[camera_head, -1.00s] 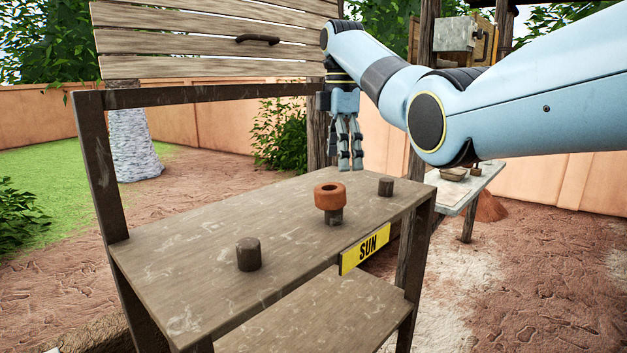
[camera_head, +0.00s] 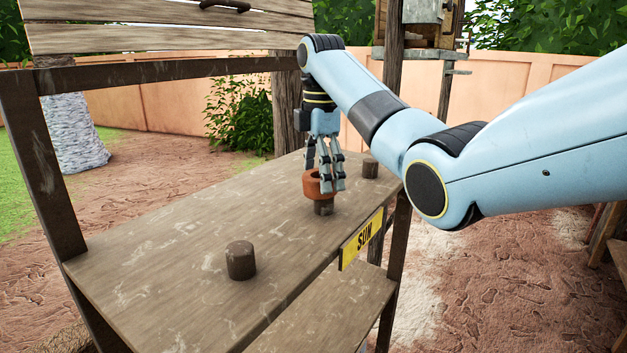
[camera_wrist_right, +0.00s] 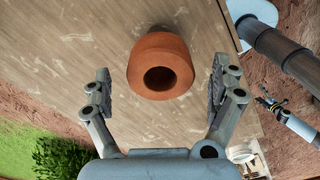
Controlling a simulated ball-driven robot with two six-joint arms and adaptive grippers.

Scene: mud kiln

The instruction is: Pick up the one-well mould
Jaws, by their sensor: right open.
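The one-well mould is a reddish-brown clay piece (camera_head: 313,184) with one round hole in its top. It sits on a short dark peg (camera_head: 323,208) on the wooden shelf top (camera_head: 200,240). My right gripper (camera_head: 328,187) is open and points down at the mould, with its fingers partly in front of it in the head view. In the right wrist view the mould (camera_wrist_right: 160,68) lies between the two spread fingers (camera_wrist_right: 160,95), a little beyond their tips, with clear gaps on both sides.
Two more dark pegs stand bare on the shelf top, one nearer (camera_head: 241,260) and one farther right (camera_head: 370,168). A yellow SUN sign (camera_head: 361,238) hangs on the front edge. A slatted panel (camera_head: 160,30) rises behind. The shelf's left part is clear.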

